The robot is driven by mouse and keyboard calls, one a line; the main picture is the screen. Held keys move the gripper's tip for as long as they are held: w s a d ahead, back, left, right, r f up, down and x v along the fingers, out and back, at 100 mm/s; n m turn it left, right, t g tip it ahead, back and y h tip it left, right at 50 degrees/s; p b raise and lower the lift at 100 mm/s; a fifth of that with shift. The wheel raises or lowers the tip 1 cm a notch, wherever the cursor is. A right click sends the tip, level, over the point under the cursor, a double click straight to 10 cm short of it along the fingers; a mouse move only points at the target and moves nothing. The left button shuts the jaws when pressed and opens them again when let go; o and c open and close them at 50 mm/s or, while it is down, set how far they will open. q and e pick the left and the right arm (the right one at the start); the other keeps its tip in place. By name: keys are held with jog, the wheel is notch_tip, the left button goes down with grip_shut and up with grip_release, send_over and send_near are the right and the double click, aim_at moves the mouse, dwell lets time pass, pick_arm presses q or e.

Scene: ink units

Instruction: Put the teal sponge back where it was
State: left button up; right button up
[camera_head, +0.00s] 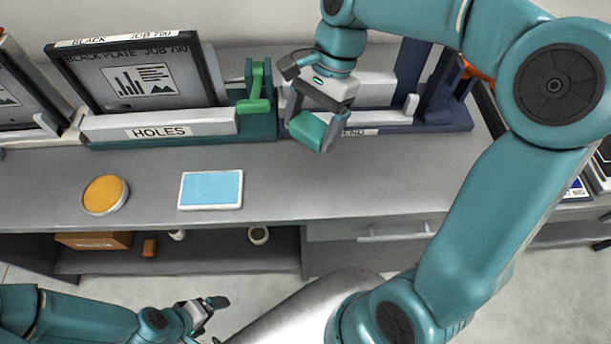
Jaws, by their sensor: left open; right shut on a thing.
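The teal sponge (306,131) is held between the fingers of my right gripper (312,128). It is above the back of the counter, in front of the dark blue unit (437,124), whose label is partly hidden by the gripper. I cannot tell whether the sponge touches anything below it. My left gripper (208,312) is low at the bottom left, in front of the counter, open and empty.
A green unit labelled HOLES (160,132), with a green lever (255,90) and black plate, stands left of the sponge. An orange round pad (105,195) and a light blue pad (211,189) lie on the grey counter (330,195). The counter's right middle is clear.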

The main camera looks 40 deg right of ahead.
jog(key=f, duration=1.4)
jog(key=shift+s+d+f+p, duration=0.15)
jog(key=shift+s+f+p, duration=0.15)
jog(key=shift+s, duration=0.05)
jog(key=shift+f, duration=0.25)
notch_tip(320, 180, down, 4)
jog(key=shift+r, duration=0.15)
jog(key=shift+w+f, duration=0.1)
jog(key=shift+f, duration=0.2)
